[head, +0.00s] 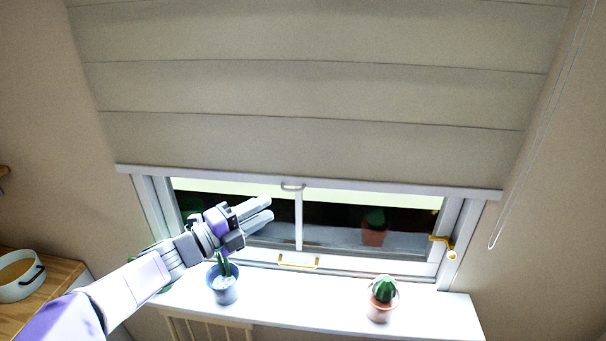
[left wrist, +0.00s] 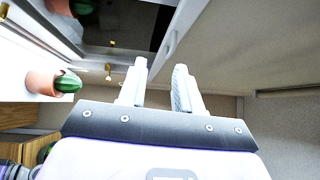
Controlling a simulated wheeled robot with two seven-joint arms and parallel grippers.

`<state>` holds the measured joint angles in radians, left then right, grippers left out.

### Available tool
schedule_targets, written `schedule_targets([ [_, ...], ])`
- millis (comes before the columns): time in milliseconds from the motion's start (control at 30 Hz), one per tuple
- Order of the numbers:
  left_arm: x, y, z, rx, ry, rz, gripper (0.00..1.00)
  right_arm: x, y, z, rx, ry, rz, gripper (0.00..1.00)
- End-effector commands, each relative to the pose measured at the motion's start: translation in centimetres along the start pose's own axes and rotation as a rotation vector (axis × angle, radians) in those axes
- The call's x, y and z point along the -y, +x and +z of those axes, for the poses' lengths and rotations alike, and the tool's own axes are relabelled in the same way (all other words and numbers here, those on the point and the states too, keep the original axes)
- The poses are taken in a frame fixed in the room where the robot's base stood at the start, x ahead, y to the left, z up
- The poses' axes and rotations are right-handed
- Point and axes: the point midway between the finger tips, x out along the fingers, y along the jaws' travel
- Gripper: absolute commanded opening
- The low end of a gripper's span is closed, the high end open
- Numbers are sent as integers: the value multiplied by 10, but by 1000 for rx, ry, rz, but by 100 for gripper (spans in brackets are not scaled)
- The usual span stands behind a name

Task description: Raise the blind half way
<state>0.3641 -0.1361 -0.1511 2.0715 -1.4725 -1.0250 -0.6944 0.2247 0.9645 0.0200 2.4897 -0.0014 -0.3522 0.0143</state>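The beige blind (head: 310,95) hangs over the window in the head view. Its white bottom rail (head: 400,188) sits above the sill and leaves the lower window uncovered. A small grey handle (head: 292,187) is at the rail's middle. My left gripper (head: 265,211) is in front of the glass, a little below and left of the handle, open and empty. In the left wrist view the two fingers (left wrist: 160,85) stand apart, with the rail (left wrist: 188,22) beyond them. I see no contact with the blind. My right gripper is not in view.
A blue pot (head: 223,290) and a terracotta cactus pot (head: 381,305) stand on the white sill (head: 320,305). A brass latch (head: 443,244) is on the window's right. A looped cord (head: 512,200) hangs at right. A white pot (head: 20,278) is at lower left.

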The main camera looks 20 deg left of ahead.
Motion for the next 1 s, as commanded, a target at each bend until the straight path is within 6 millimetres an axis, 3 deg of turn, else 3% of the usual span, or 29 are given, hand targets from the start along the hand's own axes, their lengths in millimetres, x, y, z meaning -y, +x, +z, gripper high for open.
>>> schedule_targets([
  [167, 15, -4, -5, -22, 87, -5, 34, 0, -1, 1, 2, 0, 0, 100],
  [633, 14, 61, -6, -22, 82, -3, 34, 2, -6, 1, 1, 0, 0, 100],
  [1000, 14, 67, -6, -20, 81, -4, 34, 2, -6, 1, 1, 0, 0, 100],
])
